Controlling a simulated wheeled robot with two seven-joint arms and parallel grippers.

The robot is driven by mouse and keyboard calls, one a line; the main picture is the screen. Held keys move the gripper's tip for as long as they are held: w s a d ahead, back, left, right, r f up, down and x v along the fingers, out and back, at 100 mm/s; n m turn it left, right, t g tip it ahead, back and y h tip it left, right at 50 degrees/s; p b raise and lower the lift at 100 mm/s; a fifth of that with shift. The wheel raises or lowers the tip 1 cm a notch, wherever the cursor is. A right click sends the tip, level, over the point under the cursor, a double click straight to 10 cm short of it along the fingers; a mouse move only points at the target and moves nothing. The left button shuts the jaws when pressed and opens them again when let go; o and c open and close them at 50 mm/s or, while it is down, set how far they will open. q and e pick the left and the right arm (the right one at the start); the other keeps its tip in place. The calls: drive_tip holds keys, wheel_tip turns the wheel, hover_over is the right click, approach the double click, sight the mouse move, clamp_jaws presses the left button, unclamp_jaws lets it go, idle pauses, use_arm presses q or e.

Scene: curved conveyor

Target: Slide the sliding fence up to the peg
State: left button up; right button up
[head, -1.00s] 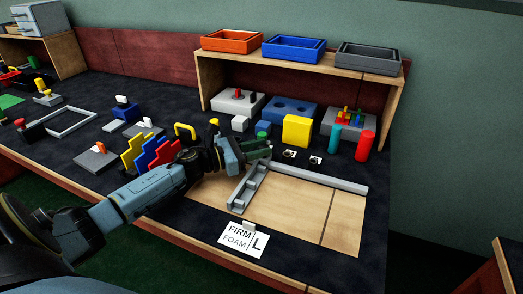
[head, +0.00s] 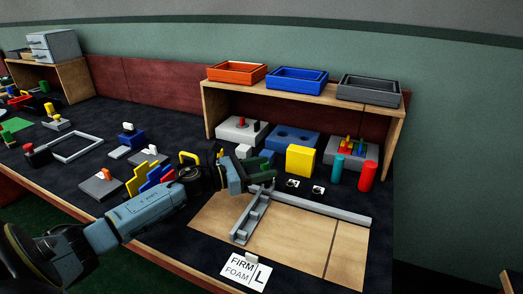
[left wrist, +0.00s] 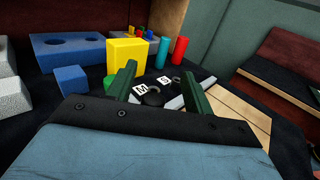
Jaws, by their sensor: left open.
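The sliding fence (head: 251,218) is a grey bar with small raised tabs, lying across the left part of a wooden board (head: 290,240). Its far end is near a long grey rail (head: 325,208) along the board's back edge. My left gripper (head: 264,174), with dark green fingers, is open and empty just beyond the fence's far end. The left wrist view shows its two fingers apart (left wrist: 124,84), with small dark round pieces (left wrist: 152,97) beside white labels M and S between them. I cannot tell which piece is the peg. My right gripper is not in view.
A yellow block (head: 300,160), teal cylinder (head: 338,168) and red cylinder (head: 368,176) stand behind the rail. A FIRM/FOAM L card (head: 245,272) lies at the board's front. The board's middle is clear.

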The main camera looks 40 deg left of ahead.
use_arm(q)
wheel_tip(320, 180, up, 5)
drive_tip(key=shift+f+p, duration=0.15)
drive_tip(key=shift+p, duration=0.45)
drive_tip(key=shift+r, duration=0.8)
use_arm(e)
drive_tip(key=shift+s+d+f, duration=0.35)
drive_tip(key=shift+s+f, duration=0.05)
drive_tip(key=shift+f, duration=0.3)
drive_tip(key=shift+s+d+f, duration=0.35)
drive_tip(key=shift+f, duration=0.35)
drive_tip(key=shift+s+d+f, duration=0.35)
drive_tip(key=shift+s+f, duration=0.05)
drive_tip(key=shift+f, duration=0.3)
